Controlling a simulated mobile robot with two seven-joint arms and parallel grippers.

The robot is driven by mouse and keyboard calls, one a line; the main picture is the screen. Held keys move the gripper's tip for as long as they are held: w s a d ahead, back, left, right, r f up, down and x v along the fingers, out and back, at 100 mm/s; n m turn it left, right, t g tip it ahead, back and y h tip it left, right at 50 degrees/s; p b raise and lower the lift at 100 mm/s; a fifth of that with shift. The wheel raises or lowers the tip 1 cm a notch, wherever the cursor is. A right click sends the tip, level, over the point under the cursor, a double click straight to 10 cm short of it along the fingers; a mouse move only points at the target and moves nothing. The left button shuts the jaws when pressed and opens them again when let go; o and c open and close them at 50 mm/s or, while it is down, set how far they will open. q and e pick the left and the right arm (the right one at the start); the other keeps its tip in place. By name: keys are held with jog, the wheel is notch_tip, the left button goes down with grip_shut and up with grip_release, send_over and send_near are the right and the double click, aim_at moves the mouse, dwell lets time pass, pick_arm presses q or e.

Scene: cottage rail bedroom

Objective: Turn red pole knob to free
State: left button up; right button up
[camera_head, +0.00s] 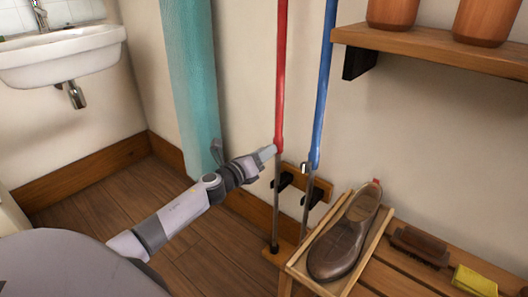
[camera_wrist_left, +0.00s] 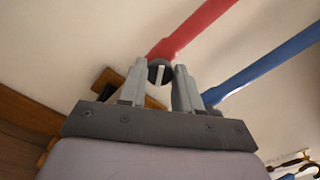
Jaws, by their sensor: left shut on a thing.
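The red pole (camera_head: 281,75) stands upright near the wall, with a thin grey lower rod below its red tube. My left gripper (camera_head: 273,152) reaches in from the left to the lower end of the red tube and hides the knob there. In the left wrist view, the red pole knob (camera_wrist_left: 159,66) is a dark round piece with a pale bar across it. The left fingers (camera_wrist_left: 159,84) are shut on it, one on each side. The red tube (camera_wrist_left: 200,30) runs up behind it. My right gripper is not in view.
A blue pole (camera_head: 324,85) stands close on the right, with its own small knob (camera_head: 304,168). A wooden wall bracket (camera_head: 320,187) is behind the rods. A brown shoe (camera_head: 345,235) lies on a wooden rack at right. A shelf (camera_head: 430,45) juts out above.

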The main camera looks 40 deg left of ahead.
pick_arm(q)
jog(key=shift+f+n+p, duration=0.1)
jog(key=shift+n+p, duration=1.95)
jog(key=shift+n, duration=3.55)
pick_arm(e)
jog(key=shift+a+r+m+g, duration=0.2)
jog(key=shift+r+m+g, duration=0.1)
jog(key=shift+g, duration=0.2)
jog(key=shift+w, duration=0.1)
pick_arm(q)
jog(key=o, duration=1)
jog(key=shift+o, duration=0.2)
jog(key=shift+s, duration=0.1)
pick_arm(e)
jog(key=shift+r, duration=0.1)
pick_arm(q)
jog(key=s+p, duration=0.2)
jog(key=s, duration=0.5)
jog(key=shift+a, duration=0.35)
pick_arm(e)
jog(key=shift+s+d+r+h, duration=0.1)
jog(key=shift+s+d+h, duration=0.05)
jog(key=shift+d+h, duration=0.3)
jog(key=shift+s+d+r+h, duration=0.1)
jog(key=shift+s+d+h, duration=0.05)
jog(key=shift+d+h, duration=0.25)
